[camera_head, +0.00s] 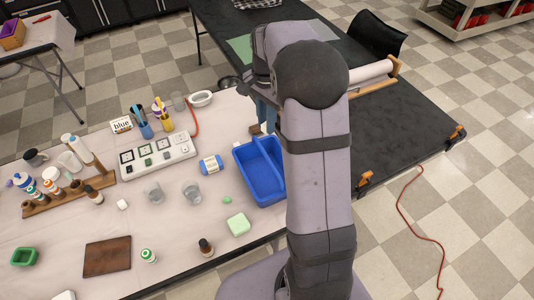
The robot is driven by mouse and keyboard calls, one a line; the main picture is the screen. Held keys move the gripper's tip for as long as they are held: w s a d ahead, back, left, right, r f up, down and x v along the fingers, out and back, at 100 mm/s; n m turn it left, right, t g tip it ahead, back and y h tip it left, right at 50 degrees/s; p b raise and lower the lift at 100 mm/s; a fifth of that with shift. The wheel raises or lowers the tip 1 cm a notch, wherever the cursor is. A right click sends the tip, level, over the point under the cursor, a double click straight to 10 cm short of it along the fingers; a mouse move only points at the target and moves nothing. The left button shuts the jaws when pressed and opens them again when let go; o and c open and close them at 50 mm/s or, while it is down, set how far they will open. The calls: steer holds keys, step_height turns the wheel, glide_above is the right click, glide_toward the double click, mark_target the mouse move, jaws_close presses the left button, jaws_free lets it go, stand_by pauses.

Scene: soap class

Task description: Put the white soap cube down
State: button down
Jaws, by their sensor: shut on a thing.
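My gripper (265,116) is at the far side of the blue tray, largely hidden behind my own arm.
The blue tray (248,176) has two compartments, partly behind my arm. A brown board (107,256) lies at the front. Bare table lies between them.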

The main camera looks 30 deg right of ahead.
mark_target(267, 156)
steer(key=shift+s+a+m, duration=0.25)
steer(key=shift+s+m, duration=0.15)
steer(key=shift+m, duration=0.5)
steer(key=shift+s+m, duration=0.25)
steer(key=shift+m, duration=0.65)
steer(key=shift+f, duration=0.1)
steer(key=shift+f+p, duration=1.35)
steer(key=shift+f, duration=3.65)
steer(key=shift+f, duration=0.15)
steer(key=c, duration=1.6)
jaws_free()
